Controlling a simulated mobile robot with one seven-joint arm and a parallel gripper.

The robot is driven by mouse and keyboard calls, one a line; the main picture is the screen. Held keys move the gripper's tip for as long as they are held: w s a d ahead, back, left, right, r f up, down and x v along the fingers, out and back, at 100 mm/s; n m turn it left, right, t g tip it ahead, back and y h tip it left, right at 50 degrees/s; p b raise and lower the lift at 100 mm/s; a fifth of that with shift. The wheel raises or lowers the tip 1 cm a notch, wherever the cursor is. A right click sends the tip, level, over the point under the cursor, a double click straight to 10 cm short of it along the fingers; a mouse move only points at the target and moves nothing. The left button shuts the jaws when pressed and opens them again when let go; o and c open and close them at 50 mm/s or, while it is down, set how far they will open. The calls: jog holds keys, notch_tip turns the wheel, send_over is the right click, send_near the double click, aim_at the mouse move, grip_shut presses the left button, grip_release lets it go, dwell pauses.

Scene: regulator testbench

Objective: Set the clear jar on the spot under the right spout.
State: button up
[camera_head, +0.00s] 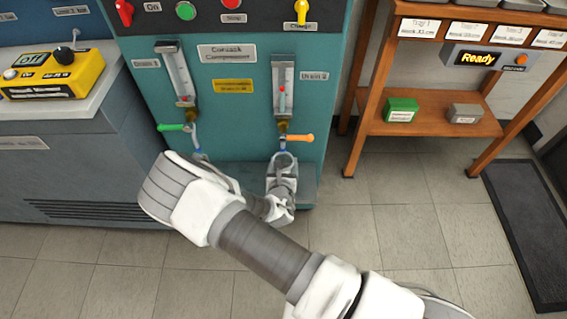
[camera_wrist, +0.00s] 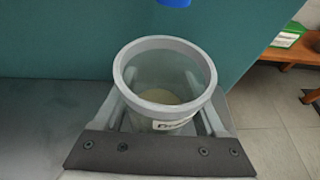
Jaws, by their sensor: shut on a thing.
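The clear jar (camera_wrist: 165,80) has a thick grey rim and a partly hidden label; it is held upright between the fingers of my gripper (camera_wrist: 163,118) in the wrist view. In the head view the jar's rim (camera_head: 284,160) shows just below the right spout (camera_head: 283,147), which has an orange handle (camera_head: 297,138). My gripper (camera_head: 283,178) is at the right part of the compressor's base ledge (camera_head: 235,173). Whether the jar's bottom touches the ledge is hidden.
The teal compressor panel (camera_head: 230,120) stands close behind the jar. A wooden shelf (camera_head: 430,112) with a green box (camera_head: 401,110) stands at right. The tiled floor (camera_head: 400,225) is open.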

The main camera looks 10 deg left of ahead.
jog(key=shift+f, duration=0.35)
jog(key=o, duration=1.5)
jog(key=p+v, duration=0.5)
jog(key=v, duration=1.2)
jog(key=shift+r, duration=0.2)
jog(key=shift+s, duration=0.15)
